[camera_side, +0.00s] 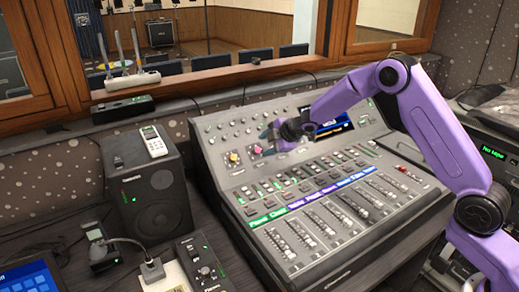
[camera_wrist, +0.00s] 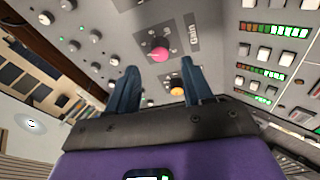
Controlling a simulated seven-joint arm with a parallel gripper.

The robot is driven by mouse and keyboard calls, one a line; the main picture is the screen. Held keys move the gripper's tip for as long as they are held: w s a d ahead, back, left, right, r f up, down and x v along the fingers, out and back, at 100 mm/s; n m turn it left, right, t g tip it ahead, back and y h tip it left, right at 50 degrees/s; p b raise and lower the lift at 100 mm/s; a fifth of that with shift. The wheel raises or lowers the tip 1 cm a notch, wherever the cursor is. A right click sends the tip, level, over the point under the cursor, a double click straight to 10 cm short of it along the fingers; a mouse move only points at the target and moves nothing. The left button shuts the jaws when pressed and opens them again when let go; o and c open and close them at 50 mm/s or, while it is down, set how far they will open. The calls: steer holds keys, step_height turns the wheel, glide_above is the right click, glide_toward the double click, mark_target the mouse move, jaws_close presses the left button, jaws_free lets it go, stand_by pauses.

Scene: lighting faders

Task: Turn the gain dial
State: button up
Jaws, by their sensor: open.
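The gain dial (camera_wrist: 159,50) is a pink knob on a dark plate marked "Gain" in the wrist view. In the side view the pink knob (camera_side: 233,157) sits on the left of the mixing console's upper panel. A yellow-orange knob (camera_wrist: 178,90) is beside it and also shows in the side view (camera_side: 257,149). My gripper (camera_wrist: 160,66) is open and empty, with its two dark blue fingers spread. The pink dial appears past the fingertips, between their lines; the orange knob appears between the fingers. In the side view my gripper (camera_side: 271,137) is right of both knobs. Contact is not visible.
The console (camera_side: 330,262) carries rows of small knobs, lit buttons, a screen (camera_side: 328,128) and several faders. A black speaker (camera_side: 150,190) with a white remote (camera_side: 154,141) on top stands to the left. A wooden window ledge (camera_side: 215,75) runs behind.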

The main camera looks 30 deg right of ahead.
mark_target(257, 149)
steer(key=shift+x, duration=2.4)
steer(key=shift+c, duration=0.3)
jaws_close()
